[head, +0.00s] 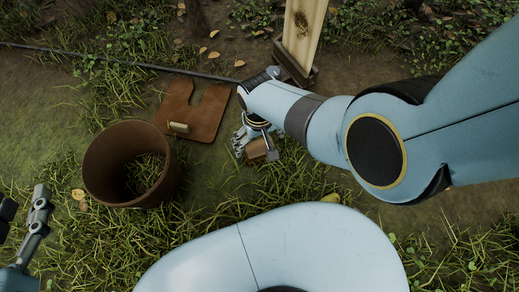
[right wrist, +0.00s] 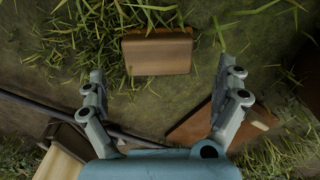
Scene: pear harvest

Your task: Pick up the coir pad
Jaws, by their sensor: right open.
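The coir pad, a small brown block-like piece (right wrist: 157,52), lies on the ground among grass. In the right wrist view it is ahead of my right gripper (right wrist: 161,72), between the lines of its two fingers, with space on both sides. The fingers are spread wide and hold nothing. In the head view the pad (head: 257,150) shows partly behind my right gripper (head: 252,138), which is low over the ground. Of my left gripper (head: 28,212), only part shows at the left edge; its opening is unclear.
A round brown pot (head: 120,190) with grass inside stands left of the right gripper. A flat brown notched sheet (head: 205,115) lies behind it, with a small tan piece (head: 179,127) on it. A pale wooden post (head: 302,35) rises beyond my right arm. A dark hose (head: 130,63) crosses behind.

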